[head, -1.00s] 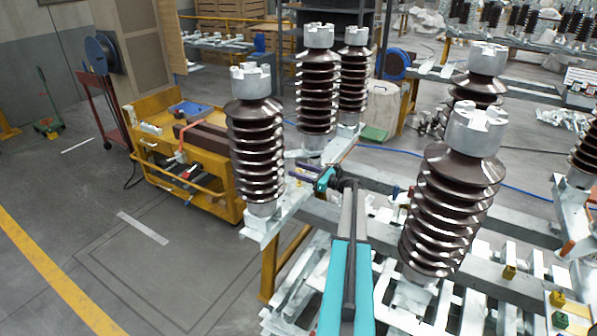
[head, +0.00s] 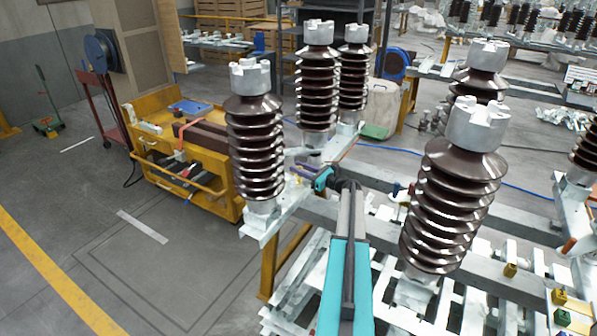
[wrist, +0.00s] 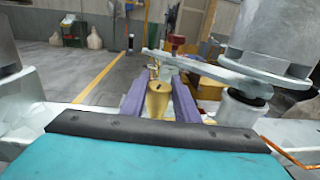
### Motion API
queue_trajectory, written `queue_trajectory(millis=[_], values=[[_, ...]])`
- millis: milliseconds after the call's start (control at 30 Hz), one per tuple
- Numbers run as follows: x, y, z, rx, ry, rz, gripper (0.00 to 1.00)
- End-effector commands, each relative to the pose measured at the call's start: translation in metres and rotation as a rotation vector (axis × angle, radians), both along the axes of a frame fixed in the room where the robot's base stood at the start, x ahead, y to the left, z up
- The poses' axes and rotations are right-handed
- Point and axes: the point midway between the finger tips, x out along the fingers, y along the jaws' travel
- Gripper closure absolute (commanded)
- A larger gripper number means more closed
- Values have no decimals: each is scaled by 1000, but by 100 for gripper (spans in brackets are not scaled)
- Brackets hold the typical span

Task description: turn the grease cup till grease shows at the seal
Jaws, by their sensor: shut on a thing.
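The grease cup (wrist: 158,99) is a small brass-coloured cup in the middle of the wrist view. My gripper (wrist: 158,106) has its two purple fingers on either side of it, shut on it. In the head view my gripper (head: 309,169) is low beside the feet of the brown insulators, and the cup is too small to make out there. A dark round collar (wrist: 240,108) shows under the grey metal foot at right in the wrist view. I cannot tell whether it is the seal, and no grease can be made out.
A brown ribbed insulator (head: 256,150) stands just left of my gripper, and a larger one (head: 455,205) stands close on the right of my arm. A flat metal lever (wrist: 205,66) passes just above the fingers. A yellow cart (head: 190,165) stands at left.

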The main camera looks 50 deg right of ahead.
Motion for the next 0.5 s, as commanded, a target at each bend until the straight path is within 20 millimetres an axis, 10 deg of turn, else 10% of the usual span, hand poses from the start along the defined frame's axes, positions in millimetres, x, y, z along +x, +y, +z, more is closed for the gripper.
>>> queue_trajectory(millis=[500], values=[[0, 6, -3, -1, 0, -253, 94]])
